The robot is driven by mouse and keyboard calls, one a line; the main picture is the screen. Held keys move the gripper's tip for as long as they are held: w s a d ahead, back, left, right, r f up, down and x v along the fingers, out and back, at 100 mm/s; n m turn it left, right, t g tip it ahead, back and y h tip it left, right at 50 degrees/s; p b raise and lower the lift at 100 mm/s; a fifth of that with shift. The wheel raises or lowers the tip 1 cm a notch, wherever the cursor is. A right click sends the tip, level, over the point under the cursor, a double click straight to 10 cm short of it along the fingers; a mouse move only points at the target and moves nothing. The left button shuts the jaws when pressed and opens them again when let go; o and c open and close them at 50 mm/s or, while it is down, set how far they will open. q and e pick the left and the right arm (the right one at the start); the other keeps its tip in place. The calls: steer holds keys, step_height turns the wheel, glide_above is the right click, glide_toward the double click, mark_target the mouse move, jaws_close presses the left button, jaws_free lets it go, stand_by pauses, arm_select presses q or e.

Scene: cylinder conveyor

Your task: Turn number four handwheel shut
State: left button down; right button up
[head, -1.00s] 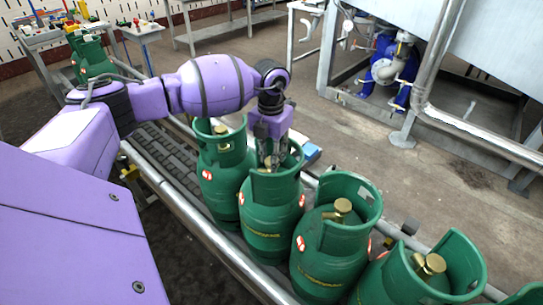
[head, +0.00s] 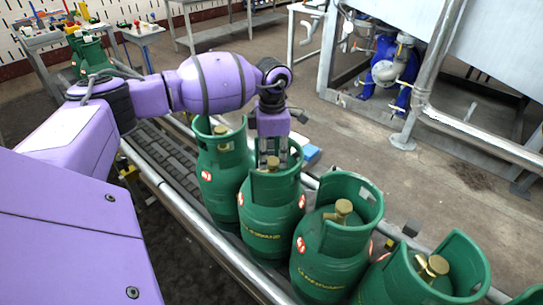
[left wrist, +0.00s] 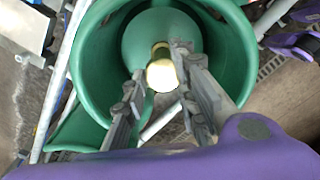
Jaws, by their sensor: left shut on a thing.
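Green gas cylinders stand upright in a row on the conveyor, each with a round collar around a brass handwheel. My left gripper (head: 271,160) reaches down into the collar of one cylinder (head: 268,225), second from the far end of the near row. It is shut on that cylinder's brass handwheel (head: 272,165). In the left wrist view, the handwheel (left wrist: 161,72) lies between the two fingertips (left wrist: 162,64), inside the green collar (left wrist: 232,55). No cylinder number is readable. My right gripper is not in view.
Another cylinder (head: 223,170) stands close behind; others (head: 335,255) (head: 425,285) stand nearer. A conveyor rail (head: 215,238) runs along the row. Pipework and a blue pump (head: 385,72) stand at the upper right, with open floor between.

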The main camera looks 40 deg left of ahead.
mark_target(274, 160)
arm_select(q)
steer(key=m, duration=0.4)
steer(key=shift+w+r+b, duration=0.15)
steer(key=shift+w+b, duration=0.1)
steer(key=shift+b, duration=0.05)
steer(key=shift+d+m, duration=0.1)
steer(key=shift+m, duration=0.3)
steer(key=shift+w+d+r+m, duration=0.1)
steer(key=shift+m, duration=0.2)
steer(key=c, duration=1.5)
jaws_free()
steer(key=shift+c, duration=0.2)
steer(key=shift+f, duration=0.2)
step_height(274, 160, up, 12)
steer(key=shift+r, duration=0.15)
